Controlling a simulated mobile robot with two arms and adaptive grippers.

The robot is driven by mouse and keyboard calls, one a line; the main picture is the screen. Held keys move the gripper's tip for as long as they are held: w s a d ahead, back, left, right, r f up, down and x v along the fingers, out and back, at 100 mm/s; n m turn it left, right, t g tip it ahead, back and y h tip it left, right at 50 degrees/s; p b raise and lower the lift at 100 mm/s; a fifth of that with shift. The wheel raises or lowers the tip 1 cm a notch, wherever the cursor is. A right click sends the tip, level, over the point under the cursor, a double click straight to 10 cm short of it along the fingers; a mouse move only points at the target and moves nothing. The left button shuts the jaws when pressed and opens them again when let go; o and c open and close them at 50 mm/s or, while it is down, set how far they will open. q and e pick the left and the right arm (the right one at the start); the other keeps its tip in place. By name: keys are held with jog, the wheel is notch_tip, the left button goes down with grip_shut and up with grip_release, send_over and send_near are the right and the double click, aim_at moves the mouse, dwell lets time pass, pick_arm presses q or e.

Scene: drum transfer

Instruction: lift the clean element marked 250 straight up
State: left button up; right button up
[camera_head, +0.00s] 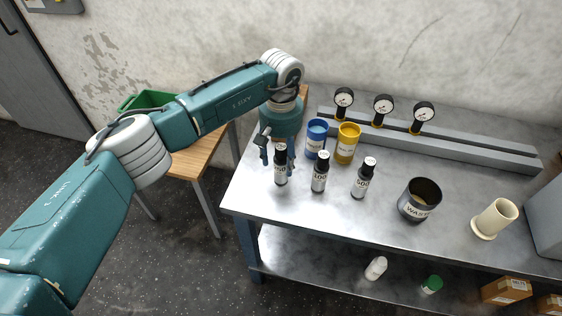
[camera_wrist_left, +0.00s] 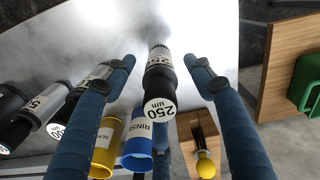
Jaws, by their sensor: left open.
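My right gripper is in neither view.
Close by stand the 100 element (camera_head: 320,172), the 500 element (camera_head: 364,178), a blue rinse cup (camera_head: 316,138) and a yellow cup (camera_head: 347,143). A dark waste cup (camera_head: 419,199) and a cream cylinder (camera_head: 494,218) stand farther right. Gauges (camera_head: 383,107) line the back.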

pick_arm(q)
jog(key=shift+f, duration=0.95)
jog(key=shift+c, duration=0.2)
jog(key=c, duration=1.3)
grip_shut()
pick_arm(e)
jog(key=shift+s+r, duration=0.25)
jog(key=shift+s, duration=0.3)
pick_arm(q)
jog(key=shift+w, duration=0.1)
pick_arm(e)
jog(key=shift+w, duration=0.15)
